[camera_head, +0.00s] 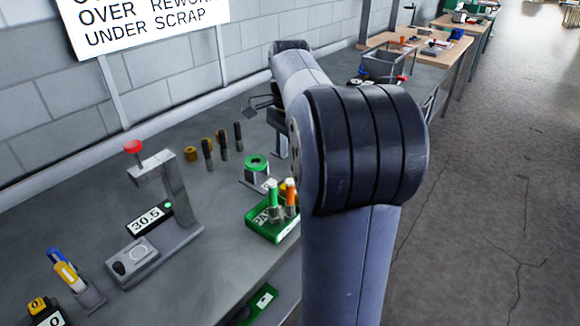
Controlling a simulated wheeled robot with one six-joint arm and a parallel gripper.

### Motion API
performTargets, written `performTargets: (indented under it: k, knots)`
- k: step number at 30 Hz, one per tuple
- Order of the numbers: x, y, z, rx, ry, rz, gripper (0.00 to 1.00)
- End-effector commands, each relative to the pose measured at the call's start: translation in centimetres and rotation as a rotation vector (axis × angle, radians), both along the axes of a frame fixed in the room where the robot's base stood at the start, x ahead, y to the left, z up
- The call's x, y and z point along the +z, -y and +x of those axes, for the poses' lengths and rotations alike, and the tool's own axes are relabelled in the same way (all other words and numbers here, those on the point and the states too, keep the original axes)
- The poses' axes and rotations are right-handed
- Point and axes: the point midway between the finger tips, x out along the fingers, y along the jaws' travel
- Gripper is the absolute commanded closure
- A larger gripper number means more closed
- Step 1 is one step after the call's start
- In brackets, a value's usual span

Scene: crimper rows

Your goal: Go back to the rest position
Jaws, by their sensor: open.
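My arm rises through the middle of the view and bends over the grey workbench (215,255). My gripper (252,108) shows small and dark beyond the arm's elbow, above the back part of the bench. Its jaws look open, with nothing seen between them. My own forearm and elbow hide part of the gripper's mount and the bench behind it.
A grey press with a red knob (133,146) stands at left. A green tray (262,228) holds green and orange-topped tubes. A green ring (256,162) and several dark pins stand behind. A sign (145,22) hangs on the wall. Clear floor (490,180) lies right.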

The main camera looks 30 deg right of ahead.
Motion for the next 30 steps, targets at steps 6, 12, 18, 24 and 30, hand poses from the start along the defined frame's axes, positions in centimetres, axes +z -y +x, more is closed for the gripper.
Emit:
performTargets:
  k: [6, 12, 18, 24, 30]
  knots:
    - [1.0, 0.0, 0.0, 0.000, 0.000, 0.000, 0.58]
    - [1.0, 0.0, 0.0, 0.000, 0.000, 0.000, 0.58]
    - [0.2, 0.0, 0.0, 0.000, -0.001, 0.000, 0.58]
    - [-3.0, 0.0, -0.1, 0.000, -0.003, 0.002, 0.58]
    - [-7.0, 0.0, -0.1, 0.000, -0.004, 0.002, 0.58]
